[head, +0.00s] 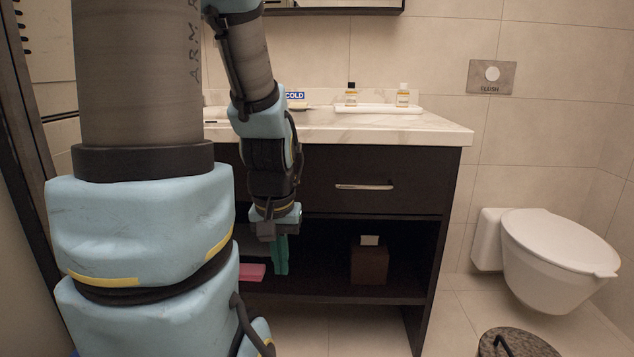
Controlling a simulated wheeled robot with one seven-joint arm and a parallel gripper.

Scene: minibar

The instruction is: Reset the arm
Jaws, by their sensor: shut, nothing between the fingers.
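My arm fills the left of the head view, with light blue joint covers and grey-brown links. Its end hangs down in front of the dark vanity (317,185). My arm hides the left part of the vanity.
A brown tissue box (369,265) and a pink item (252,272) sit on the lower shelf (330,292). Small bottles stand on a white tray (378,109) on the counter (440,132). A toilet (555,255) and round bin (517,342) are at right.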

